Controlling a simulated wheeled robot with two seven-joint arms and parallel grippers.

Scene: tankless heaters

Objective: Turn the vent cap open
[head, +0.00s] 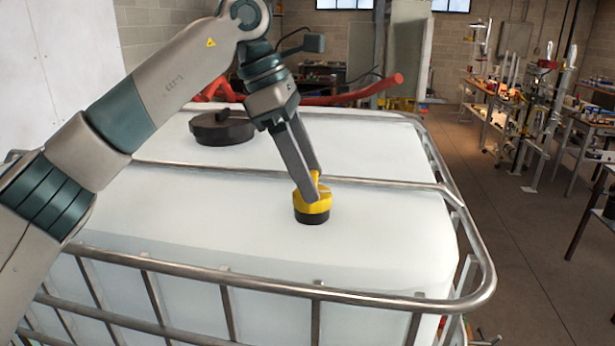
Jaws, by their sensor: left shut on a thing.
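The vent cap (312,209) is a small yellow cap on a black base, on top of a white tank. My left gripper (316,188) comes down from above, its two long grey fingers tilted, and is shut on the yellow top of the cap. The fingertips cover part of the cap's upper side. The cap sits upright on its black base. My right gripper is not in view.
The white tank (200,215) is framed by a metal tube cage (300,292). A large black lid (222,128) lies farther back on the tank. A red pipe (365,92) runs behind it. Workbenches stand at the right beyond open floor (520,250).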

